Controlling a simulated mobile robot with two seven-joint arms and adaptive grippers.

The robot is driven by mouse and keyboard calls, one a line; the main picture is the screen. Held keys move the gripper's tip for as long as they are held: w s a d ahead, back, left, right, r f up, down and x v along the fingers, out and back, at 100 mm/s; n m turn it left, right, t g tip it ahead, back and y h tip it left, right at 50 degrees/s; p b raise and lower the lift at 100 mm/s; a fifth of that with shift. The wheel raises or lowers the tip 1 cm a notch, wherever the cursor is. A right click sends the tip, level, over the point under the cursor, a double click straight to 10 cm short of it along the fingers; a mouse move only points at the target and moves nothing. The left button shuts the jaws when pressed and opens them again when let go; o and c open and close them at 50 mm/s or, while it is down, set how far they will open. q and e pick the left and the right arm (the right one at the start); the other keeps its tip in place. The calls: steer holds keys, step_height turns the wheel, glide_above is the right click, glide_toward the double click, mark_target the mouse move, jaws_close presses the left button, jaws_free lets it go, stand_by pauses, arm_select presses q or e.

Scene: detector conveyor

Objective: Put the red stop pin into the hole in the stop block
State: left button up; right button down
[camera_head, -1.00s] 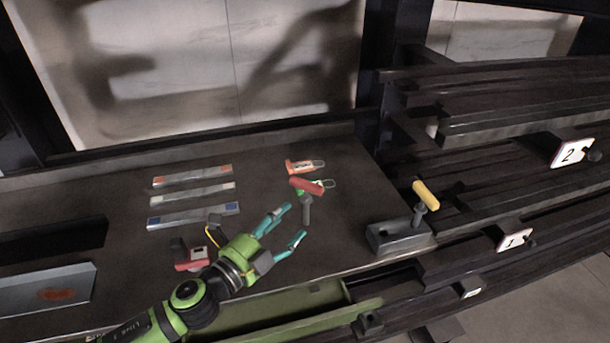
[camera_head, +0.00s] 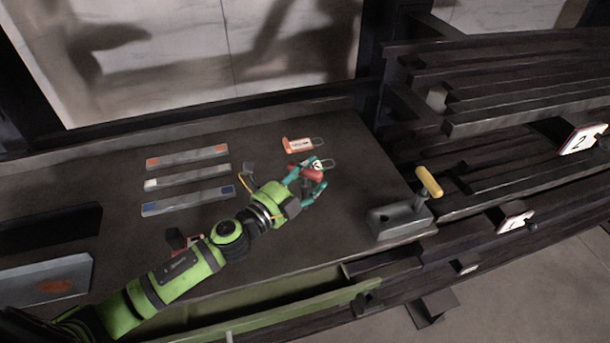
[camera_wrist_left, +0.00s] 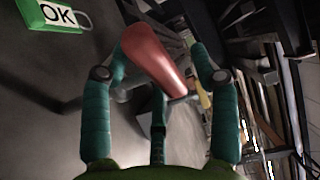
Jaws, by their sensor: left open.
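The red stop pin (camera_head: 311,173) has a red handle that is partly hidden by my left gripper (camera_head: 318,174). In the left wrist view, the red handle (camera_wrist_left: 157,58) lies tilted between the spread fingers of my left gripper (camera_wrist_left: 160,62). The fingers are open around it, and I cannot tell whether any finger touches it. The grey stop block (camera_head: 385,225) stands to the right on the bench. A yellow-handled lever or pin (camera_head: 429,182) rises at its right end. I cannot make out the hole. My right gripper is out of view.
A green OK tag (camera_wrist_left: 50,14) lies beside the red pin, and an orange tag (camera_head: 300,144) lies behind it. Several label bars (camera_head: 187,178) lie to the left. Conveyor rails (camera_head: 530,100) stand at the right. The bench (camera_head: 350,200) between pin and block is clear.

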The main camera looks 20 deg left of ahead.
arm_select(q)
steer(key=shift+c, duration=0.8)
jaws_close()
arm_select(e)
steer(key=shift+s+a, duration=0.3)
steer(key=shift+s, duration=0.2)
